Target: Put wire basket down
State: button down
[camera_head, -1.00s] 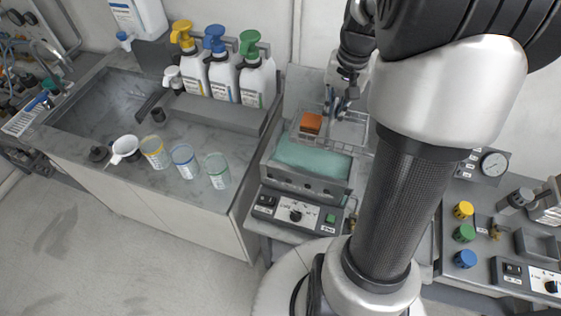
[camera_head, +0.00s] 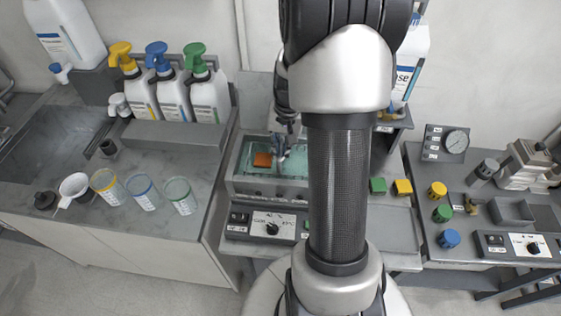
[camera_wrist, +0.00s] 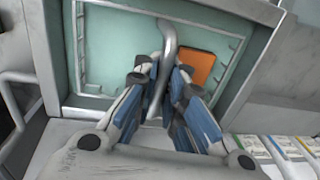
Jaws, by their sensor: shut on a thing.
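The wire basket (camera_wrist: 78,48) is inside the grey tank (camera_head: 264,188) of bluish-green liquid, with its thin rim close within the tank walls. I cannot tell whether it touches the bottom. An orange block (camera_head: 262,160) lies in the basket, and it also shows in the wrist view (camera_wrist: 198,67). My gripper (camera_wrist: 158,72) is shut on the basket's upright grey handle (camera_wrist: 168,38). In the head view my gripper (camera_head: 282,148) is low over the tank. My arm hides the tank's right part there.
Green (camera_head: 377,185) and yellow (camera_head: 402,187) blocks are right of the tank. Several pump bottles (camera_head: 207,98) stand to the left, behind beakers (camera_head: 180,195). A control panel (camera_head: 262,225) is in front of the tank. A large bottle (camera_head: 408,65) stands behind my arm.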

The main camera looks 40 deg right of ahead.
notch_tip(320, 180, down, 4)
jog(key=shift+f+b, duration=0.25)
jog(key=shift+b, duration=0.45)
jog(key=shift+r, duration=0.15)
jog(key=c, duration=2.2)
grip_release()
jog(key=shift+f, duration=0.2)
jog(key=o, duration=0.5)
jog(key=shift+o, duration=0.2)
jog(key=shift+r, duration=0.15)
